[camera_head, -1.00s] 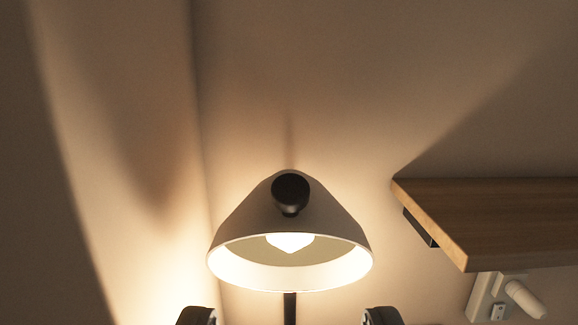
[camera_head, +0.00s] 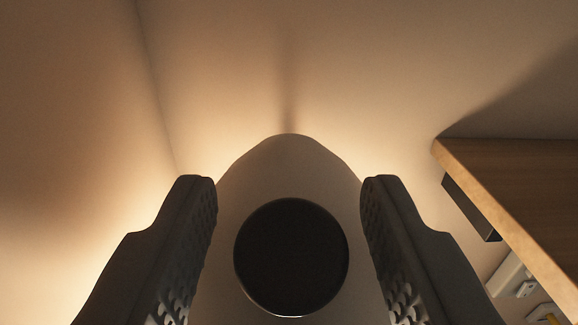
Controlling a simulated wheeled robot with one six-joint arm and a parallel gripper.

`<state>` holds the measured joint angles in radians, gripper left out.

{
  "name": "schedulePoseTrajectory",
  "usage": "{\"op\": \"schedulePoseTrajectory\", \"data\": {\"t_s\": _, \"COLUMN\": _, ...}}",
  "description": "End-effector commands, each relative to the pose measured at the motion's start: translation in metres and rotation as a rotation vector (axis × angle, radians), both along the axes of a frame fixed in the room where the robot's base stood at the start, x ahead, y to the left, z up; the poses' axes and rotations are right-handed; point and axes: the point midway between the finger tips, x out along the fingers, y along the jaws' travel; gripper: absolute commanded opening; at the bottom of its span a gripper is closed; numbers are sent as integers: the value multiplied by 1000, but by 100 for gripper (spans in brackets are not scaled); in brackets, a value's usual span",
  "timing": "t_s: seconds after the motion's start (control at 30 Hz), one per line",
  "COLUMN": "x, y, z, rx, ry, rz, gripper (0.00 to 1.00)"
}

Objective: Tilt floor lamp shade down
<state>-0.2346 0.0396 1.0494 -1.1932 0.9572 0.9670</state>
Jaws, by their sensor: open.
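The floor lamp shade (camera_head: 290,165) is a pale cone in the lower middle of the view, with warm light spreading on the wall behind it. A round black knob (camera_head: 291,257) on the shade faces me. My gripper (camera_head: 289,190) is open, with one dark ridged finger on each side of the knob. There are gaps between the knob and both fingers, and nothing is held. The shade's lower rim, the bulb and the lamp pole are out of view.
A wooden shelf (camera_head: 520,190) juts in from the right, with a dark box (camera_head: 470,207) under its edge. A white fixture (camera_head: 510,275) is on the wall below it. Walls meet in a corner behind the lamp at the left.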

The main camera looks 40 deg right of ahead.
Motion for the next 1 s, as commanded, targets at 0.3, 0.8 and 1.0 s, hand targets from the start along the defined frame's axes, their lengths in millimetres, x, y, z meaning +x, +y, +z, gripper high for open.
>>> {"op": "schedulePoseTrajectory", "data": {"t_s": 0.3, "x": 2, "y": -2, "z": 0, "rx": 1, "ry": -1, "rz": 0, "gripper": 46}}
{"op": "schedulePoseTrajectory", "data": {"t_s": 0.8, "x": 2, "y": -2, "z": -1, "rx": -2, "ry": -4, "rz": 0, "gripper": 0}}
{"op": "schedulePoseTrajectory", "data": {"t_s": 1.0, "x": -3, "y": 2, "z": -7, "rx": -23, "ry": -29, "rz": 2, "gripper": 0}}
